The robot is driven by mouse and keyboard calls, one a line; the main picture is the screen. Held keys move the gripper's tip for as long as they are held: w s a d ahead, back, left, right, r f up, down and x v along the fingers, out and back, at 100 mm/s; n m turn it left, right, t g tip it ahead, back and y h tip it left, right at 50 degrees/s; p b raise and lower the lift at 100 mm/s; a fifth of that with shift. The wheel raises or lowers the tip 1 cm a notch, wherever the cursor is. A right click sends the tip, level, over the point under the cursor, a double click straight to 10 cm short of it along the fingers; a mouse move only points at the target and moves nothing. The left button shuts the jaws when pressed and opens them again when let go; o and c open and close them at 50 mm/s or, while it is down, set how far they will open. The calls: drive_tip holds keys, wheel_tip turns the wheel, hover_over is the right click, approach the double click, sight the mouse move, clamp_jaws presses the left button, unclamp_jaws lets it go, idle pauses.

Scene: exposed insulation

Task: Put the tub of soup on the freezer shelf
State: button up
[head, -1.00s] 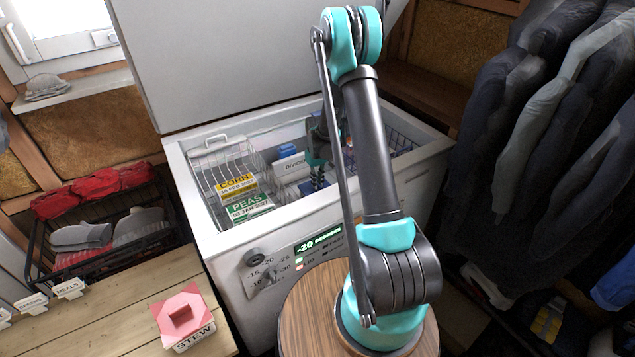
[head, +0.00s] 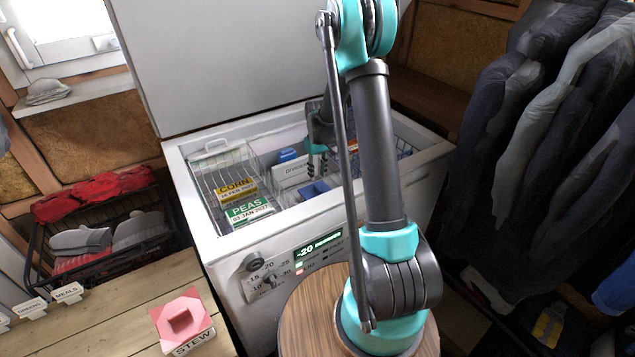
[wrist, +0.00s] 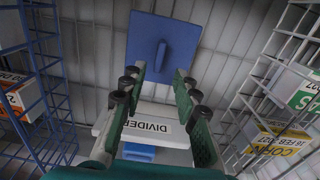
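A tub with a square blue lid and raised grip (head: 313,190) sits inside the chest freezer (head: 215,243), in front of the white divider (head: 294,171). Its label is hidden, so I cannot confirm it is the soup. The blue lid (wrist: 163,45) also shows in the wrist view, beyond my fingertips. My gripper (head: 317,160) is above and behind this tub in the head view. In the wrist view my gripper (wrist: 160,88) has its fingers apart with nothing between them; the divider (wrist: 150,127) lies below.
A wire basket (head: 205,178) with corn (head: 236,187) and peas (head: 248,210) packs is at the freezer's left. Another blue item (head: 287,154) is behind the divider. A pink-lidded stew tub (head: 183,320) stands on the wooden table (head: 110,320). The freezer lid is up.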

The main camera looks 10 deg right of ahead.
wheel_tip(320, 180, up, 5)
drive_tip(key=s+d+r+m+t, duration=0.1)
drive_tip(key=s+r, duration=0.1)
drive_tip(key=s, duration=0.5)
drive_tip(key=s+d+r+m+t, duration=0.1)
drive_tip(key=s+r, duration=0.2)
drive_tip(key=s, duration=0.5)
drive_tip(key=s+d+r+m+t, duration=0.1)
drive_tip(key=s+r, duration=0.2)
drive_tip(key=s, duration=0.4)
drive_tip(key=shift+s+r, duration=0.1)
drive_tip(key=shift+s, duration=0.2)
drive_tip(key=s+f+m+t, duration=0.1)
drive_tip(key=s+f, duration=0.1)
drive_tip(key=s, duration=0.6)
drive_tip(key=shift+s+d, duration=0.3)
drive_tip(key=shift+d, duration=0.05)
